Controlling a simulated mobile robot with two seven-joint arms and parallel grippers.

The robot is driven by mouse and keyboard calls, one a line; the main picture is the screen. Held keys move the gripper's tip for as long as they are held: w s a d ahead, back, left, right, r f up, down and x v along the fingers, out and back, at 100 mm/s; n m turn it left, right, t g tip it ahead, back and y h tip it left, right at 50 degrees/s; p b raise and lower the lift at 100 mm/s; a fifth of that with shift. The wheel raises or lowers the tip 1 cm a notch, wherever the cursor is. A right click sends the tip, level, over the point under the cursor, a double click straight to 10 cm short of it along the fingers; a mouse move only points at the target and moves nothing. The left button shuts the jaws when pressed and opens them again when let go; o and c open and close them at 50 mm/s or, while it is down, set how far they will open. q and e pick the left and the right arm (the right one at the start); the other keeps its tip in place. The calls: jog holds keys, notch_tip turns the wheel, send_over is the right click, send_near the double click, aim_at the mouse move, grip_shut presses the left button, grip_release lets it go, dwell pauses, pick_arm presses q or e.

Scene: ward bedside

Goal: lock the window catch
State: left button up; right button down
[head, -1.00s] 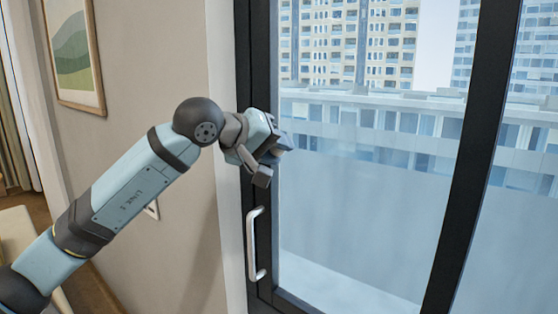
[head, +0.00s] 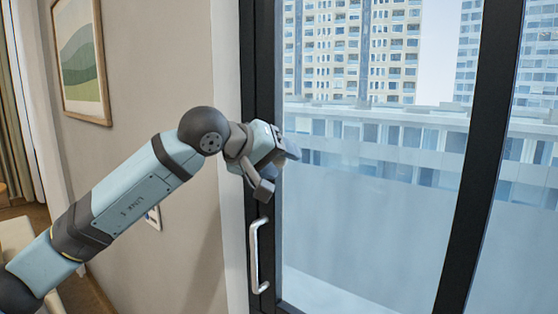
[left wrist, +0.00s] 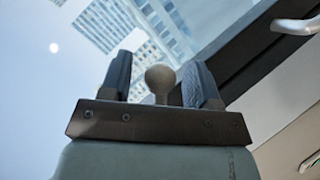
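The window catch shows in the left wrist view as a round grey knob (left wrist: 162,78) on a short stem. It appears between the two dark fingers of my left gripper (left wrist: 160,88). The fingers are apart, with a gap on each side of the knob, so the gripper is open. In the head view my left gripper (head: 270,168) is in front of the dark window frame (head: 262,75), above the pale pull handle (head: 257,255). There it hides the catch. My right gripper is not in view.
The pull handle also shows in the left wrist view (left wrist: 297,26). Large glass panes (head: 365,215) lie right of the frame, with buildings outside. A beige wall (head: 160,70) with a framed picture (head: 82,60) is on the left.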

pick_arm(q)
jog(key=shift+s+a+r, duration=0.15)
jog(key=shift+s+a, duration=0.05)
jog(key=b+v, duration=0.2)
jog(key=v, duration=1.1)
jog(key=shift+s+r, duration=0.1)
jog(key=shift+c, duration=0.4)
